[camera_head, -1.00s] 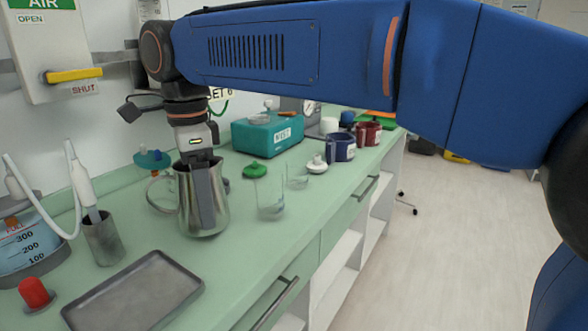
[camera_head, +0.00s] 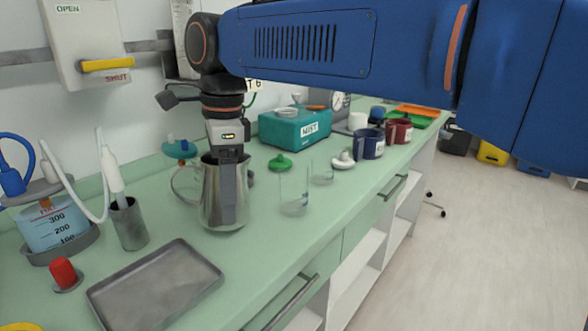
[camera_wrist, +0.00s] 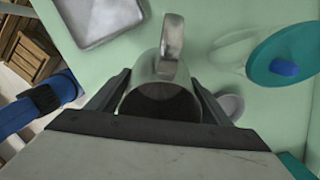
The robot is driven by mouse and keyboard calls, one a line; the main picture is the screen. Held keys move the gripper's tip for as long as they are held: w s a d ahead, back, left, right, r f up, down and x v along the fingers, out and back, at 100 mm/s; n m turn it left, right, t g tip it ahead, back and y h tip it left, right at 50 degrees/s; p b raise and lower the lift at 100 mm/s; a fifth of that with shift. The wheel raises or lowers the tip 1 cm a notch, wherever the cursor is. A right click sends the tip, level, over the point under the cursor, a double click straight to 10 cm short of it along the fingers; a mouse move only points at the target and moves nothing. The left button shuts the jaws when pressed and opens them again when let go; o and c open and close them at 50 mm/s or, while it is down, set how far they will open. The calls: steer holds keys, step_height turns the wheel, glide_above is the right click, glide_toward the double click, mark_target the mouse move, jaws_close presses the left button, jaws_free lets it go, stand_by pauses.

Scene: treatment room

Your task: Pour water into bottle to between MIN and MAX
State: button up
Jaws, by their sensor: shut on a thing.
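A steel jug (camera_head: 210,190) with a loop handle stands upright on the green counter. My gripper (camera_head: 228,195) points down and is shut on the jug, one finger along its near side. In the wrist view the jug (camera_wrist: 160,102) is between both fingers, its handle at the top and its inside dark; I cannot tell the water level. A clear, open vessel (camera_head: 294,192) with faint marks, likely the bottle, stands just right of the jug, apart from it. It looks empty; MIN and MAX are not readable. A green lid (camera_head: 281,163) lies behind it.
A grey tray (camera_head: 155,285) lies in front of the jug. A steel cup (camera_head: 129,224) and a blue-filled container (camera_head: 55,228) stand left. A smaller clear vessel (camera_head: 322,173), a white lid (camera_head: 343,160), a teal box (camera_head: 295,128) and mugs (camera_head: 369,144) are behind right.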

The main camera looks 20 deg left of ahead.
mark_target(239, 172)
steer(key=d+g+y, duration=0.1)
steer(key=y, duration=0.1)
steer(key=w+r+g+y, duration=0.1)
steer(key=g+y, duration=0.1)
steer(key=shift+w+d+r, duration=0.2)
steer(key=shift+d, duration=0.2)
steer(key=shift+w+d+r+g+y, duration=0.15)
steer(key=shift+d+r+g+y, duration=0.15)
steer(key=shift+r, duration=0.25)
steer(key=shift+w+d+r+g+y, duration=0.1)
steer(key=shift+w+r+g+y, duration=0.1)
steer(key=shift+r+y, duration=0.3)
step_height(239, 172, up, 2)
steer(key=g+y, duration=0.2)
steer(key=shift+s+a+r+y, duration=0.1)
steer(key=shift+y, duration=0.2)
steer(key=shift+g+y+p, duration=0.3)
steer(key=shift+g+y, duration=0.2)
steer(key=shift+w+d+r+g+y+p, duration=0.15)
steer(key=shift+r+g+y+p, duration=0.15)
steer(key=shift+r+y+p, duration=0.1)
steer(key=shift+w+d+r+g+y+p, duration=0.1)
steer(key=shift+d+r+g+y+p, duration=0.05)
steer(key=shift+r+g+y+p, duration=0.2)
stand_by(2.5)
steer(key=shift+f, duration=0.15)
